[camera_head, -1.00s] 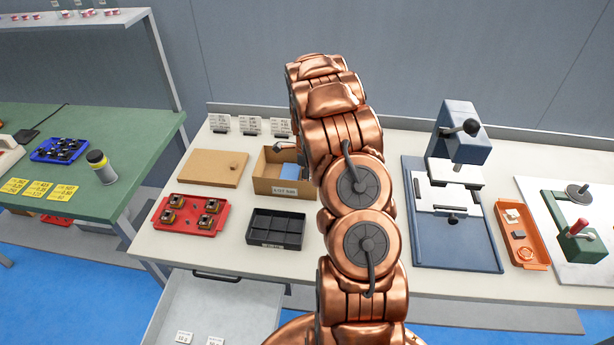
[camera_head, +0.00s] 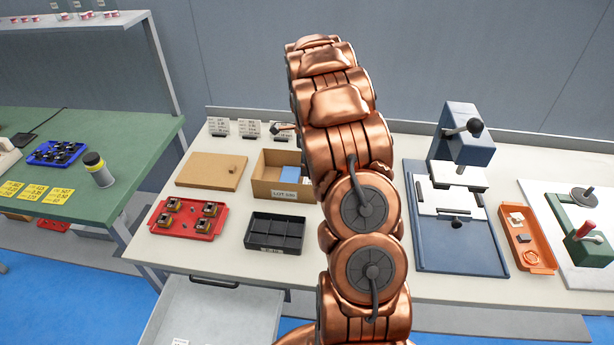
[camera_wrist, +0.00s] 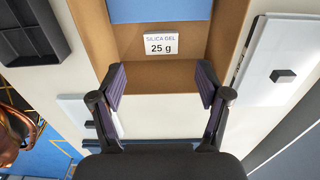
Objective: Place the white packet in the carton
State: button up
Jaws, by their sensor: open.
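The white packet (camera_wrist: 161,45), marked SILICA GEL 25 g, lies inside the brown carton (camera_wrist: 112,50) beside a flat blue thing (camera_wrist: 160,10) in the wrist view. My gripper (camera_wrist: 160,88) is open, with its two dark fingers apart and nothing between them. The packet shows beyond the fingertips, apart from them. In the head view the carton (camera_head: 267,187) stands on the bench behind the black tray, partly hidden by my arm. The blue thing (camera_head: 290,174) shows in it. I cannot make out the packet there, and my arm hides most of the gripper.
A black compartment tray (camera_head: 275,247) stands in front of the carton. A red tray (camera_head: 190,235) with several parts and a brown board (camera_head: 212,171) are to its left. Card stands (camera_head: 249,128) line the back. A blue press (camera_head: 459,240) stands right of my arm. An open drawer is below.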

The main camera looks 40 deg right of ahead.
jog(key=s+a+r+n+b, duration=0.1)
jog(key=s+a+r+n, duration=0.55)
jog(key=a, duration=0.35)
jog(key=s+a+r+n, duration=0.6)
jog(key=a+r, duration=0.1)
jog(key=a, duration=0.2)
jog(key=s+a+n+g, duration=0.1)
jog(key=s+a+n, duration=0.5)
jog(key=s, duration=0.4)
jog(key=s+a+n, duration=0.6)
jog(key=s+n, duration=0.3)
jog(key=s, duration=0.2)
jog(key=shift+s+a+f+g, duration=0.3)
jog(key=shift+a+f+g, duration=0.05)
jog(key=shift+g, duration=0.05)
